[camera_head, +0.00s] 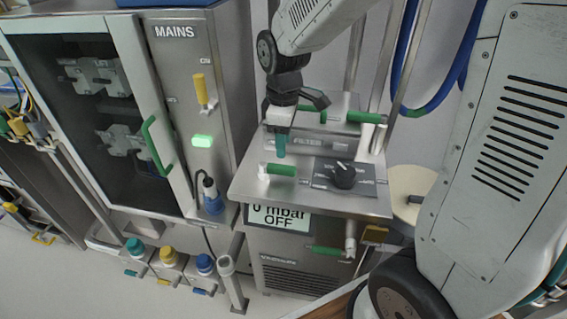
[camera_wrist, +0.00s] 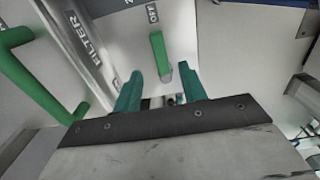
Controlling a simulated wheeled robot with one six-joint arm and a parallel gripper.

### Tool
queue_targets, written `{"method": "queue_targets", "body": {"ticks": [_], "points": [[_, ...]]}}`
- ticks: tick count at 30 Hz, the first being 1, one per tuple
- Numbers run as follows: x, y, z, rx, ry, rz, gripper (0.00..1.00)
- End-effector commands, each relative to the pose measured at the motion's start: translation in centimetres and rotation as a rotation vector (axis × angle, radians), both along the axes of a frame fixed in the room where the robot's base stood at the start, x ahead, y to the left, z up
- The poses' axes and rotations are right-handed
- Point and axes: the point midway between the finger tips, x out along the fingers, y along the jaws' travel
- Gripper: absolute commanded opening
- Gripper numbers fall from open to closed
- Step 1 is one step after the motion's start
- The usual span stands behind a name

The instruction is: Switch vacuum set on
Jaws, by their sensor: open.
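The vacuum set (camera_head: 300,262) is a grey metal unit. Its display (camera_head: 278,217) reads "0 mbar OFF". A green lever (camera_head: 281,170) lies on its top plate, beside a black rotary knob (camera_head: 343,175). My gripper (camera_head: 281,148) is above the top plate, just behind the green lever, pointing down. In the wrist view, its two teal fingers (camera_wrist: 162,84) are apart and empty.
At left is a glass-doored MAINS cabinet (camera_head: 180,60) with a lit green lamp (camera_head: 202,141) and a yellow handle (camera_head: 201,90).

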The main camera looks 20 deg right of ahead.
Motion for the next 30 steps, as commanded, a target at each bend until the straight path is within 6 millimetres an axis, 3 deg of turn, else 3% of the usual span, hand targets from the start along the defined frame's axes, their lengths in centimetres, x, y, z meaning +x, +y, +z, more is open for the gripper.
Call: {"method": "queue_targets", "body": {"ticks": [15,26,30], "points": [[0.0,0.0,-7.0,0.0,0.003,0.002,0.42],[0.1,0.0,-7.7,0.0,0.0,0.001,0.42],[0.1,0.0,-7.7,0.0,0.0,0.001,0.06]]}}
